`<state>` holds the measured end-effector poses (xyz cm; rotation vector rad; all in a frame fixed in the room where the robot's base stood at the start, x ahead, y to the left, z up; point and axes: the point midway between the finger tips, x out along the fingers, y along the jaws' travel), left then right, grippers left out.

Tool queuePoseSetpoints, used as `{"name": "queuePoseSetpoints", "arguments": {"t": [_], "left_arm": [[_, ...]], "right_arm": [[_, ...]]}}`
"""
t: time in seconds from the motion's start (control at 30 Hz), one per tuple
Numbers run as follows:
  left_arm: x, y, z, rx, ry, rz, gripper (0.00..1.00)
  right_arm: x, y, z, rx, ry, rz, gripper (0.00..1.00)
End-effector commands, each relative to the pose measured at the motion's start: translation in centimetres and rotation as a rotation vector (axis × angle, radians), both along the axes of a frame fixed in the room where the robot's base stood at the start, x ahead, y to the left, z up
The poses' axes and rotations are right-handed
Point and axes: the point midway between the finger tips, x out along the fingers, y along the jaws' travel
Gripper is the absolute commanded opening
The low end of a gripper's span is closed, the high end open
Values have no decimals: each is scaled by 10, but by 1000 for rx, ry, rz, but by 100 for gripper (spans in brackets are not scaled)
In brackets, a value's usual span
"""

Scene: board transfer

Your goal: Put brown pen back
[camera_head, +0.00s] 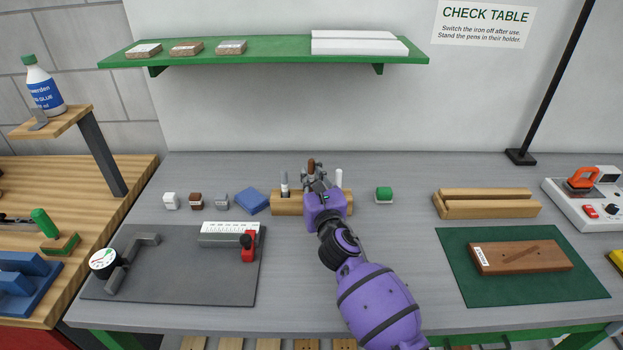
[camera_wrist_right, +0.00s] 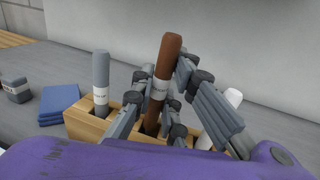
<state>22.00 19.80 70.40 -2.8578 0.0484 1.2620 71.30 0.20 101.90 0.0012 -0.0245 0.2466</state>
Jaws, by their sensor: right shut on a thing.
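My right gripper (camera_head: 315,180) is over the wooden pen holder (camera_head: 289,203) at the back middle of the table. It is shut on the brown pen (camera_wrist_right: 167,75), which stands nearly upright, leaning a little. In the right wrist view the pen's lower end is at a slot of the holder (camera_wrist_right: 90,131); how deep it sits is hidden. The brown pen's top also shows in the head view (camera_head: 311,165). A grey pen (camera_wrist_right: 101,80) stands in the holder on the left and a white pen (camera_wrist_right: 233,98) on the right. My left gripper is not in view.
A blue pad (camera_head: 252,201) and small white, brown and grey blocks lie left of the holder. A grey mat (camera_head: 180,285) with gauges is front left; a green mat (camera_head: 590,288) with a wooden board (camera_head: 500,262) is right.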

Motion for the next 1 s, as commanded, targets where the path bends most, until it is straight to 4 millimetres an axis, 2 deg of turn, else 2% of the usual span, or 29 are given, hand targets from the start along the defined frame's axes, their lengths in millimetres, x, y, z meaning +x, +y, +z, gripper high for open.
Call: {"name": "queuePoseSetpoints", "arguments": {"t": [0.03, 0.17, 0.2, 0.3, 0.7, 0.87, 1.0], "left_arm": [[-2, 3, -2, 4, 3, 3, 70], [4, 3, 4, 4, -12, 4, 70], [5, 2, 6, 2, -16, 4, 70], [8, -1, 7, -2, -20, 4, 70], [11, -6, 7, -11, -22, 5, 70], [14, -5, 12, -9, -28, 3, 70], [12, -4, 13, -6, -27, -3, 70]], "right_arm": [[-3, -2, -21, -3, 30, -5, 0], [-3, -3, -18, -4, 30, -7, 0], [-3, -3, -19, -4, 31, -7, 17], [-2, -3, -17, -5, 28, -7, 31], [-7, -4, -10, -4, 17, -5, 31], [-32, -10, -8, -5, 15, -5, 31], [-62, -18, -8, -5, 14, -5, 31]]}}
